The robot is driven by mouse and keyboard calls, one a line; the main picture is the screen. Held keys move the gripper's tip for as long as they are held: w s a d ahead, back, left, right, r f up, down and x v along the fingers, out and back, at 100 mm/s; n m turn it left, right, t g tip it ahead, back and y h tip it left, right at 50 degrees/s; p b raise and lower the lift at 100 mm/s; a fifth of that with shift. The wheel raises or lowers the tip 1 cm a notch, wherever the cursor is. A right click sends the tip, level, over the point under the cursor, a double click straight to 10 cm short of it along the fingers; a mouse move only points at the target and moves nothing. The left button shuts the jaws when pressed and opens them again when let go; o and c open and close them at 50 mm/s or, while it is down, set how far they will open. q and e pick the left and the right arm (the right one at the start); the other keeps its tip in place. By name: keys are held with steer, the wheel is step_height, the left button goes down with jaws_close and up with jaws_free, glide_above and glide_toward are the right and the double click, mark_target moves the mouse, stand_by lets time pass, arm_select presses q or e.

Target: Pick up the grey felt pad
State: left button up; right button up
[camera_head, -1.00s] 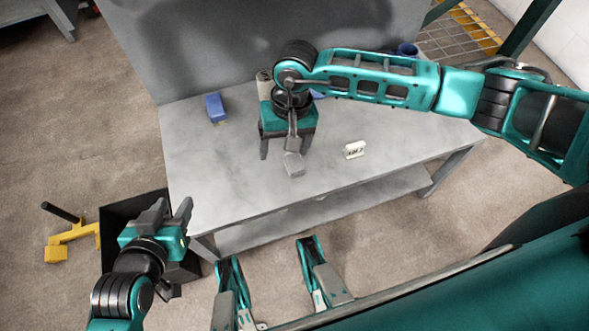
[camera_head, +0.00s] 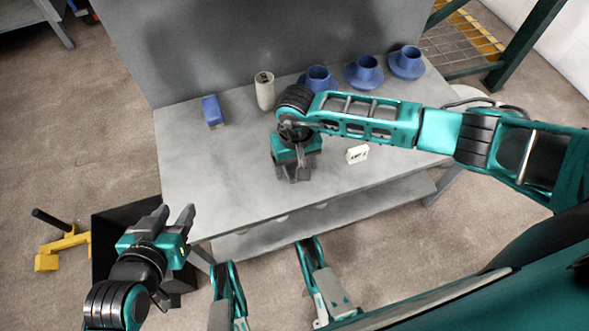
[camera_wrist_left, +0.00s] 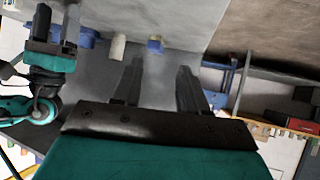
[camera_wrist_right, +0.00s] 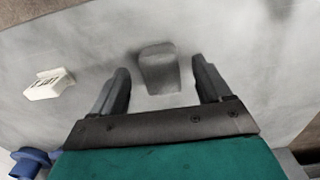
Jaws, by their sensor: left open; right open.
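The grey felt pad (camera_wrist_right: 158,72) lies on the grey table, a small dark-grey rounded block in the right wrist view. My right gripper (camera_wrist_right: 161,82) is open, its fingers on either side of the pad's near part, with a gap on each side. In the head view my right gripper (camera_head: 292,174) is low over the table's front middle and mostly hides the pad. My left gripper (camera_head: 174,212) is open and empty, off the table's front left corner. It also shows in the left wrist view (camera_wrist_left: 158,72).
On the table (camera_head: 215,180) stand a white labelled block (camera_head: 357,154) right of my right gripper, a blue block (camera_head: 212,111), a beige cylinder (camera_head: 264,92) and blue flanged cups (camera_head: 364,72) along the back. A black bin (camera_head: 108,240) is below my left gripper.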

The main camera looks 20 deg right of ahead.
steer(key=shift+f, duration=1.15)
steer(key=shift+r, duration=0.1)
steer(key=c, duration=1)
arm_select(q)
steer(key=shift+w+d, duration=0.1)
steer(key=shift+d, duration=0.05)
arm_select(e)
steer(key=shift+c, duration=0.2)
steer(key=shift+r, duration=0.15)
arm_select(q)
steer(key=shift+s+a+r+y+p, duration=0.15)
steer(key=shift+a+r+p, duration=0.4)
steer(key=shift+p, duration=0.8)
steer(key=shift+s+a+r+y+p, duration=0.2)
steer(key=shift+r+p, duration=0.5)
steer(key=shift+p, duration=0.6)
arm_select(e)
step_height(320, 180, up, 20)
